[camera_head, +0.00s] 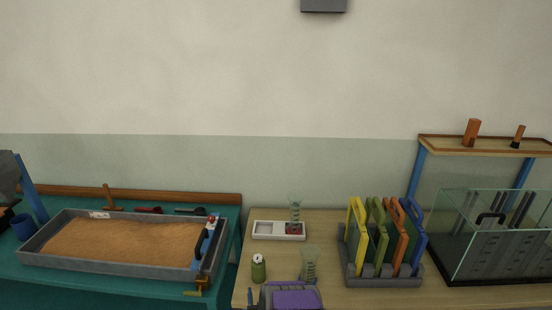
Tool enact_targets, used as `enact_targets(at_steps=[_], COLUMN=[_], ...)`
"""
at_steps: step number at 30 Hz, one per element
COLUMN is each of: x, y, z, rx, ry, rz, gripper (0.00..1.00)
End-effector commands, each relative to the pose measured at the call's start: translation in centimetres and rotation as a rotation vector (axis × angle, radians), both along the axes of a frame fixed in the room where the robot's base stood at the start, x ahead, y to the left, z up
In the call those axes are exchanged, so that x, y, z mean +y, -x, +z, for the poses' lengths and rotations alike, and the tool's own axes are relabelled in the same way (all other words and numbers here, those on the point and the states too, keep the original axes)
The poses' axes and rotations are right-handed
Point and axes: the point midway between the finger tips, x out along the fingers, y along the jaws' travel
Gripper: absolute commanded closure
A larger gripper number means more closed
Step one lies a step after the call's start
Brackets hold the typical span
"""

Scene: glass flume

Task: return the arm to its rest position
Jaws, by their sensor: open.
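My gripper and arm do not show clearly in the head view, so their pose cannot be told. The wooden bench (345,220) in the middle and right holds a rack of yellow, green, orange and blue handled panels (380,240). A white tray (265,230) lies at the back of this bench, with a clear ribbed cylinder (296,212) at its right end. A second clear cylinder (309,265) and a green can (259,268) stand nearer. A grey box with a purple top (295,299) is cut off by the bottom edge.
A sand-filled grey tray (110,268) with a blue gate and brass crank (197,288) sits on a teal bench at left. A glass tank (490,235) stands at right under a shelf (485,145) with brown items. A narrow gap separates the benches.

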Motion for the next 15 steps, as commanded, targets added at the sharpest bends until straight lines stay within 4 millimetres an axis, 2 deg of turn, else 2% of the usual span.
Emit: enact_targets(at_steps=[3,7,15], x=[0.7,1.3,1.5], y=[-1.1,-1.6,-0.5], z=[1.7,3.4,7.6], rx=[0.081,0.200,0.436], ry=[-0.028,-0.050,-0.058], rz=[0.015,0.041,0.104], gripper=[0.39,0.39,0.39])
